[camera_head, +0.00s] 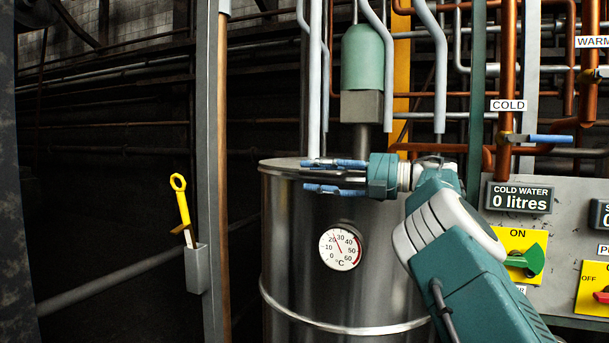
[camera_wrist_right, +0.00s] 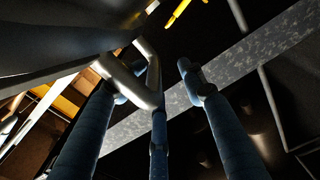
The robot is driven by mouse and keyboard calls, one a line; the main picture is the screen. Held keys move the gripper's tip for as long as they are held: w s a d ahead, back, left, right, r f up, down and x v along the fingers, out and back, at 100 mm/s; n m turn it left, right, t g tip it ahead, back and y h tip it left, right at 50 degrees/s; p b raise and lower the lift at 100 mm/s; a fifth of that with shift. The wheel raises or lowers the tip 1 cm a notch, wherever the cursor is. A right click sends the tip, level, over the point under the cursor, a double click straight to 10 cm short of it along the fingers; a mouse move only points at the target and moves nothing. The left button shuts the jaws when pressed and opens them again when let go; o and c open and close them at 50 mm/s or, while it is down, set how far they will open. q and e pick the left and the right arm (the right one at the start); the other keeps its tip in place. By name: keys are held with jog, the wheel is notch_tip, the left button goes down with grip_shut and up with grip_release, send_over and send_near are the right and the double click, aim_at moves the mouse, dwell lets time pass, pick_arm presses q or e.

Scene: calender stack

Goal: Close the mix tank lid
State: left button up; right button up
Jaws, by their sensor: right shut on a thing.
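The mix tank (camera_head: 300,240) is a tall steel drum with a round thermometer dial on its front. Its lid (camera_head: 283,164) shows as a thin dark edge at the top, partly hidden by my gripper; it appears to lie about level on the rim. My right gripper (camera_head: 307,175), with blue fingers, is at the tank's upper front. In the right wrist view, its fingers (camera_wrist_right: 160,85) are shut on a pale metal handle (camera_wrist_right: 150,92) beside a large dark surface (camera_wrist_right: 60,40), probably the lid. My left gripper is not in view.
A control panel (camera_head: 510,235) with displays and green and red knobs stands at right. Pipes (camera_head: 440,70) and a green motor (camera_head: 367,58) are above the tank. A post (camera_head: 207,120) with a yellow-handled tool (camera_head: 181,205) is at left.

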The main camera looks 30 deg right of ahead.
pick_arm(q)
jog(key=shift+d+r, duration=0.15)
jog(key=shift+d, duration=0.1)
pick_arm(e)
jog(key=v, duration=1.1)
jog(key=shift+d+t, duration=0.3)
jog(key=shift+d+f, duration=0.15)
